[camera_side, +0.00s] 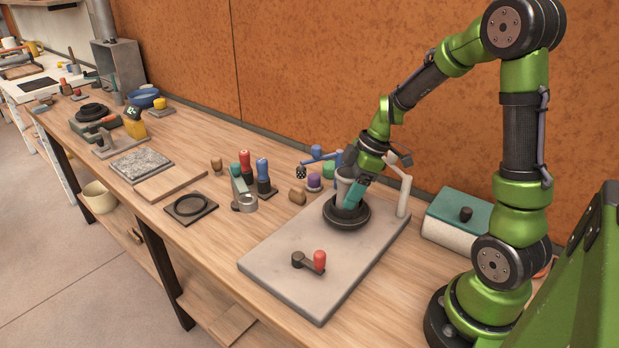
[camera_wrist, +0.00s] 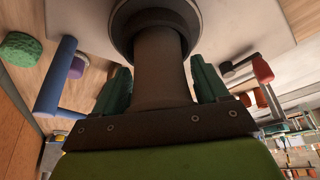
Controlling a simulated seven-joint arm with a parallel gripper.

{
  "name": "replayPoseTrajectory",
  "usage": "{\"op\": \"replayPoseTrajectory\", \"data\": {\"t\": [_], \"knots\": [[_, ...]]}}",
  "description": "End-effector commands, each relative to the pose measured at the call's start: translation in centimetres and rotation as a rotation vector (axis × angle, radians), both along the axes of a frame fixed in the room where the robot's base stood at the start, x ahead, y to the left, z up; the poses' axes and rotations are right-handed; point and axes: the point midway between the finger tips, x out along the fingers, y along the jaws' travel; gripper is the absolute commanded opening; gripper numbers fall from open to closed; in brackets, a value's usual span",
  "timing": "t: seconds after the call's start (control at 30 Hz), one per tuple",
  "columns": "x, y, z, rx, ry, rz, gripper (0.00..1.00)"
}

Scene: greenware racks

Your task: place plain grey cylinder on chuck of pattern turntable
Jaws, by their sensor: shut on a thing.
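The plain grey cylinder (camera_side: 342,188) is upright between the teal fingers of my gripper (camera_side: 350,192). My gripper is shut on it, and the wrist view shows the cylinder (camera_wrist: 158,62) with a finger on each side. The pattern turntable (camera_side: 347,219) is a dark round disc on a grey slab. The cylinder's lower end is over the middle of the turntable, at its dark round chuck (camera_wrist: 150,18) in the wrist view. My fingers and the cylinder hide much of the chuck, so I cannot tell whether the cylinder is fully seated.
A pale post (camera_side: 404,196) stands on the slab beside the turntable. A crank with a red knob (camera_side: 319,261) is at the slab's front. Left of the slab are several coloured-knob tools (camera_side: 263,176) and a black square frame (camera_side: 190,208). A teal-topped box (camera_side: 458,215) stands right.

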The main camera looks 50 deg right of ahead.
Motion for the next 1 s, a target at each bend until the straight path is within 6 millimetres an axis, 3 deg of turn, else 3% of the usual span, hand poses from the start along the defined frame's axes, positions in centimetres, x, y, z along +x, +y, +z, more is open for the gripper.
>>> {"op": "replayPoseTrajectory", "data": {"t": [0.37,0.4,0.57,0.87,1.0], "knots": [[0.0,0.0,-0.4,0.001,-0.001,0.000,0.36],[0.0,0.0,-0.4,0.001,-0.001,0.000,0.77],[0.0,0.0,-0.4,0.001,-0.001,0.000,0.99],[0.0,0.0,-0.2,0.000,-0.002,0.001,0.99],[-0.2,-0.4,1.2,-0.002,-0.006,0.000,0.99]]}}
